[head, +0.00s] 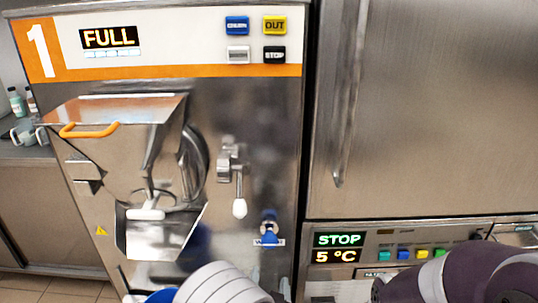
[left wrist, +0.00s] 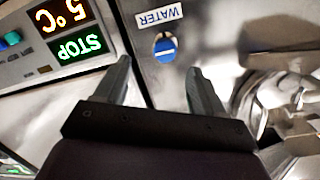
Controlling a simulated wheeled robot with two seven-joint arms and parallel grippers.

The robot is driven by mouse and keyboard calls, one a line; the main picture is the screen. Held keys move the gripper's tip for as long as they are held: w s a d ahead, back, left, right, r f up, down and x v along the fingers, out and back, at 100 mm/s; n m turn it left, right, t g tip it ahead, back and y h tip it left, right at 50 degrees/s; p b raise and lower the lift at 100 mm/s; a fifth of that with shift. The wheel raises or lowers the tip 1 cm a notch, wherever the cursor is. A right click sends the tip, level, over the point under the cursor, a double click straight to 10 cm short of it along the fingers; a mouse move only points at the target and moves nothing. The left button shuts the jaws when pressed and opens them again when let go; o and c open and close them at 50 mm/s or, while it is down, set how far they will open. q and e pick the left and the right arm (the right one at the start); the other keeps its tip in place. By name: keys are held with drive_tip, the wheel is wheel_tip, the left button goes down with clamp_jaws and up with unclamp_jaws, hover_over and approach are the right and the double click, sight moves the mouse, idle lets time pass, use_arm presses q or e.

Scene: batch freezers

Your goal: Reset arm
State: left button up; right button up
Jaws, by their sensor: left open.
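My left gripper (left wrist: 160,66) shows in the left wrist view with its two fingers apart and nothing between them. The fingers point towards the steel machine front, below the blue WATER knob (left wrist: 165,47) in that upside-down view. The knob also shows in the head view (head: 269,236). In the head view, white ribbed and purple parts of my own arms fill the bottom edge; no fingertips are clear there. My right gripper does not show.
Batch freezer 1 (head: 250,110) stands ahead, its display (head: 109,37) reading FULL. Its spout (head: 160,232) and a white-tipped lever (head: 239,205) stick out. A panel at right (head: 338,248) reads STOP, 5°C. A counter (head: 25,152) with bottles is at far left.

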use_arm(q)
drive_tip(key=s+d+f+g+h, duration=0.2)
drive_tip(key=s+f+g, duration=0.3)
drive_tip(key=f+g, duration=0.25)
drive_tip(key=s+a+r+g+p, duration=0.2)
drive_tip(key=s+g+p, duration=0.1)
drive_tip(key=s+g, duration=0.1)
drive_tip(key=s+a+r+n+g+y+p, duration=0.1)
drive_tip(key=s+a+r+n+g+p, duration=0.1)
drive_tip(key=a+r, duration=0.6)
drive_tip(key=s+a+r+n+g+y+p, duration=0.1)
drive_tip(key=s+a+r+n+p, duration=0.2)
drive_tip(key=a+r, duration=0.6)
drive_tip(key=s+a+p, duration=0.1)
drive_tip(key=p, duration=0.1)
drive_tip(key=shift+s+a+g+y+p, duration=0.2)
drive_tip(key=shift+s+g+y+p, duration=0.1)
drive_tip(key=shift+s+g+p, duration=0.05)
drive_tip(key=shift+w, duration=0.1)
